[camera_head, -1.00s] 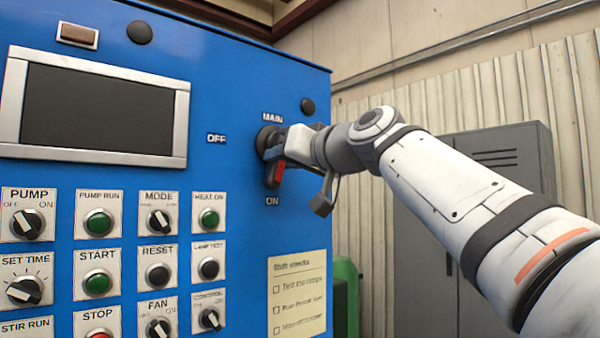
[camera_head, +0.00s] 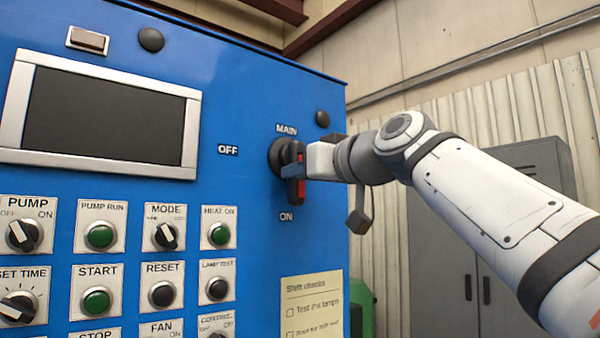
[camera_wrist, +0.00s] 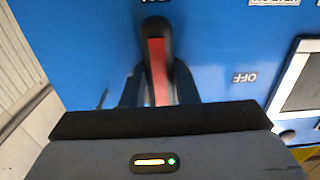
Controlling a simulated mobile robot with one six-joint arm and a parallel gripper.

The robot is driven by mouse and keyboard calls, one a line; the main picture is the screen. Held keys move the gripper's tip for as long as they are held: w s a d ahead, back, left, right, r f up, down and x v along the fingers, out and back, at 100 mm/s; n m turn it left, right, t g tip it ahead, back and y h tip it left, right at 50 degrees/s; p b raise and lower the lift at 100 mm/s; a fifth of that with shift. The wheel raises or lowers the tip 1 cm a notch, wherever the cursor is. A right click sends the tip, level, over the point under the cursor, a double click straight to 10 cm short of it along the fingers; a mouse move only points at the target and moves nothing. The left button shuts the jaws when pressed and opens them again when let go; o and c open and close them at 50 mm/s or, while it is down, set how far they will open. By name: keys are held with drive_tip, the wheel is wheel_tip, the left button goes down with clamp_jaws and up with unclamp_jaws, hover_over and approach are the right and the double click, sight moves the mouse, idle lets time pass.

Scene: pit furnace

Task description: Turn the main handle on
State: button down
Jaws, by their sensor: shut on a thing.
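The main handle (camera_head: 299,188) is a black rotary lever with a red strip, on the blue panel under the MAIN label. It hangs straight down, its end just above the ON label (camera_head: 286,216); the OFF label (camera_head: 228,149) is to its left. In the wrist view the handle (camera_wrist: 158,68) lies between the two dark fingers. My gripper (camera_head: 294,170) is shut on the handle from the right and hides part of its middle. The gripper also shows in the wrist view (camera_wrist: 160,92).
The blue panel (camera_head: 225,50) carries a dark screen (camera_head: 105,115) and several knobs and push buttons to the left. A paper checklist (camera_head: 311,305) is below the handle. A grey locker (camera_head: 490,240) stands behind my arm at the right.

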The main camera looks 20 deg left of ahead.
drive_tip(key=c, duration=1.6)
unclamp_jaws()
drive_tip(key=shift+d+r, duration=0.1)
drive_tip(key=shift+r, duration=0.25)
drive_tip(key=o, duration=0.3)
drive_tip(key=shift+w+f, duration=0.15)
drive_tip(key=shift+w, duration=0.05)
drive_tip(key=shift+o, duration=0.9)
drive_tip(key=shift+s, duration=0.1)
drive_tip(key=shift+f, duration=0.1)
drive_tip(key=b+v, duration=0.2)
drive_tip(key=v, duration=0.5)
drive_tip(key=shift+d, duration=0.25)
drive_tip(key=shift+s, duration=0.15)
